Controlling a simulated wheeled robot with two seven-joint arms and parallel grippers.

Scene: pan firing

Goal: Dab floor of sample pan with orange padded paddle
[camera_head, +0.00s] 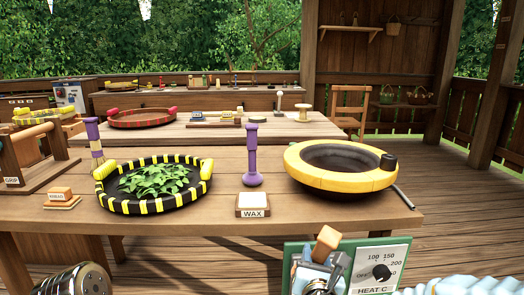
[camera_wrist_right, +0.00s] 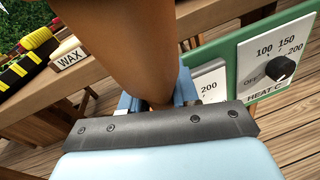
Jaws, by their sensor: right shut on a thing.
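My right gripper (camera_head: 318,275) is low at the front, before the table edge. It is shut on an orange-brown piece (camera_head: 326,242), which looks like the paddle. In the right wrist view the piece (camera_wrist_right: 125,40) is large and smooth between the fingers (camera_wrist_right: 155,103); its pad cannot be told apart. A round pan with a thick yellow rim (camera_head: 310,178) and dark, empty-looking floor sits on the table's right, beyond the gripper and apart from it. A black-and-yellow round tray (camera_head: 150,205) with green leaves is at left. Neither is labelled as the sample pan. My left gripper is not seen.
A WAX block (camera_head: 253,205) and an upright purple-handled tool (camera_head: 253,155) stand between tray and pan. A green HEAT C panel (camera_head: 398,255) is right beside my gripper. A thin rod (camera_head: 404,197) lies by the pan. A GRIP rack (camera_head: 30,165) stands at left.

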